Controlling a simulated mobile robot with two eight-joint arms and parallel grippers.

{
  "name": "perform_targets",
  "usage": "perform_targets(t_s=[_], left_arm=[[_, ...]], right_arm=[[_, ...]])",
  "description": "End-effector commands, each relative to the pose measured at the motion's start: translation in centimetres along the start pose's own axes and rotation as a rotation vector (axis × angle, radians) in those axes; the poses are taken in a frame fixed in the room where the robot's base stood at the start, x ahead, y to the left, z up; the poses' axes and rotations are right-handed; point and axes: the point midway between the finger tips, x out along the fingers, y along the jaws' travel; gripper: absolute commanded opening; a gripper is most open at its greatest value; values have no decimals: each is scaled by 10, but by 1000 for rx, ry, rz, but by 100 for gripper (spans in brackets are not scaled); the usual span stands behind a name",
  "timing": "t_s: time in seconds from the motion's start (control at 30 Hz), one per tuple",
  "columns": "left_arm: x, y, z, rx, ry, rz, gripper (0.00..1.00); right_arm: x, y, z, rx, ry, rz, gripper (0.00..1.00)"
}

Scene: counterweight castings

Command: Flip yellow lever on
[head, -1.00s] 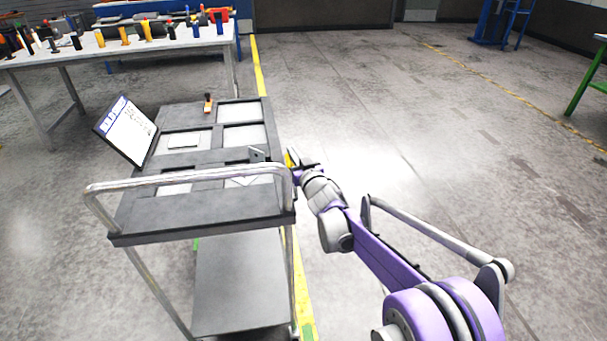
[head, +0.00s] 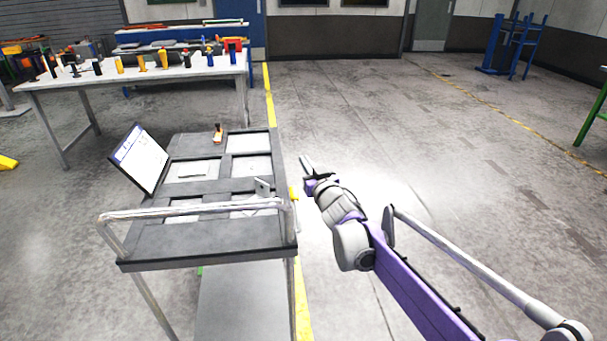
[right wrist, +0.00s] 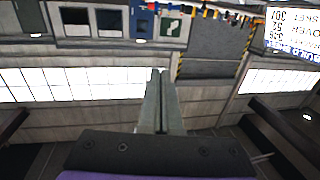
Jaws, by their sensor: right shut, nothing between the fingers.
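A small yellow lever (head: 294,194) shows at the right edge of the grey cart (head: 190,240) in the head view. It sticks out to the right, beyond the cart's edge. My right gripper (head: 306,164) is just beyond and above it in the picture, beside the cart's right side, apart from the lever. Its fingers are together with nothing between them. The right wrist view also shows the closed fingers (right wrist: 160,80); the lever does not show there. My left gripper is out of view.
A white table (head: 140,82) with several coloured parts stands behind. The floor right of the cart is clear.

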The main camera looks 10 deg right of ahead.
Motion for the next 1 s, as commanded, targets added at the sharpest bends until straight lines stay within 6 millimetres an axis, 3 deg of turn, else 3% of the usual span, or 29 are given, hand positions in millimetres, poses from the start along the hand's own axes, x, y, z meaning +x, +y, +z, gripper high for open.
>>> perform_targets(t_s=[0.2, 0.67, 0.77, 0.83, 1.0], left_arm=[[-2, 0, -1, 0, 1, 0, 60], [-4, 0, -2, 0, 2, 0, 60], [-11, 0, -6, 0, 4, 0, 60], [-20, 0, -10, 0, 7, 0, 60], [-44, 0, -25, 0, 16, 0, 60]], right_arm=[[-9, 3, -22, 0, 0, 1, 0], [-14, 5, -27, 0, -8, 10, 0], [-33, 12, -31, 0, -50, 58, 0], [-59, 20, -33, 0, -110, 115, 0], [-157, 32, -14, 14, -352, 253, 0]])
